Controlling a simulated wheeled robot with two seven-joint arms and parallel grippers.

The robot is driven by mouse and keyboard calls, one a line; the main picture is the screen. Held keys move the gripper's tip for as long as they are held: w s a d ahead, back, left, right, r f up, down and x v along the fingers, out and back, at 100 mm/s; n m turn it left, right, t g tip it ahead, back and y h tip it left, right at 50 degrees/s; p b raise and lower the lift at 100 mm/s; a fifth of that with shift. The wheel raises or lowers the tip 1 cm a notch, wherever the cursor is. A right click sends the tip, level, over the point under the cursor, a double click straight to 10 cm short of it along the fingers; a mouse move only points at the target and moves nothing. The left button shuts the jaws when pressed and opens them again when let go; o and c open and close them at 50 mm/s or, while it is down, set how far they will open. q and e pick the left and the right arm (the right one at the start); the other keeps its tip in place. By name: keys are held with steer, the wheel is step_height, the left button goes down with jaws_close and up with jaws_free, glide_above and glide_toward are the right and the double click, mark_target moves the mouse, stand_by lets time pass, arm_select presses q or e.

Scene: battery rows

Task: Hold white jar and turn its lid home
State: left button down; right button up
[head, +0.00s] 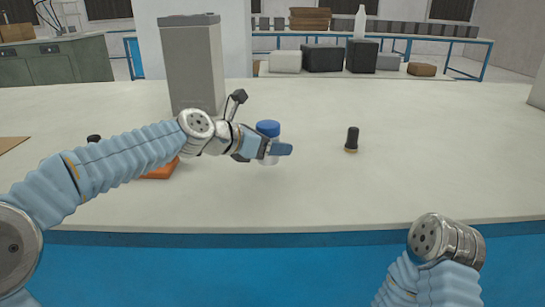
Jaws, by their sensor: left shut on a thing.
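A white jar (270,160) with a blue lid (268,128) stands upright near the middle of the table, in the head view. The lid sits on top of the jar; how far it is turned I cannot tell. My left gripper (276,149) comes in from the left and is shut on the jar's body, below the lid. Its fingers hide part of the jar. Whether the jar's base touches the table I cannot tell. My right arm shows at the lower right, with its gripper out of view.
A small dark, tan-based object (352,140) stands right of the jar. A tall grey box (193,65) stands behind my left arm. An orange item (160,170) lies partly hidden under that arm. The pale table (420,180) is clear at right and in front.

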mark_target(273, 157)
arm_select(q)
steer(key=shift+w+f+b, duration=0.2)
steer(key=shift+f, duration=0.75)
steer(key=shift+w+f+b, duration=0.15)
steer(key=shift+f+b, duration=0.05)
steer(key=shift+f, duration=0.7)
steer(key=shift+f, duration=0.1)
steer(key=shift+c, duration=1.5)
jaws_free()
steer(key=shift+a, duration=0.1)
steer(key=b+v, duration=0.2)
steer(key=v, duration=1)
